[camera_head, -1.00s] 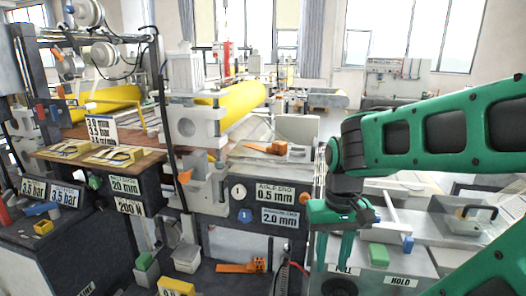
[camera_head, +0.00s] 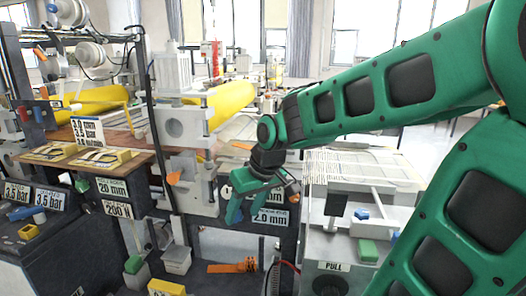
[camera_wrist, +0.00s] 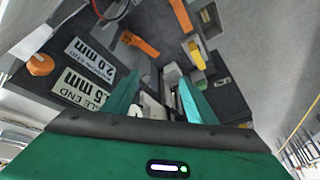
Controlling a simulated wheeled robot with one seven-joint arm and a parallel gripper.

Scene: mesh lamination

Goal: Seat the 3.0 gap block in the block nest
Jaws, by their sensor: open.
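My gripper (camera_head: 246,207) is open and empty, pointing down in front of the machine's 0.5 mm and 2.0 mm plates. In the wrist view its two green fingers (camera_wrist: 163,88) stand apart, with small pale blocks visible beyond them. I cannot tell which piece is the 3.0 gap block. Candidates low at the left are a green-topped block (camera_head: 133,265), a grey block (camera_head: 176,258) and a yellow block (camera_head: 166,287). The block nest cannot be made out with certainty. A sign (camera_head: 88,132) with 3.0 on its top line stands behind two yellow-framed pieces (camera_head: 102,158).
An orange handle (camera_head: 233,267) lies below the machine front. An orange knob (camera_head: 173,178) sticks out left of my gripper. A bench with a green block (camera_head: 368,250) and a PULL label (camera_head: 331,267) stands at the right. A dark vertical post (camera_head: 157,120) rises at the left.

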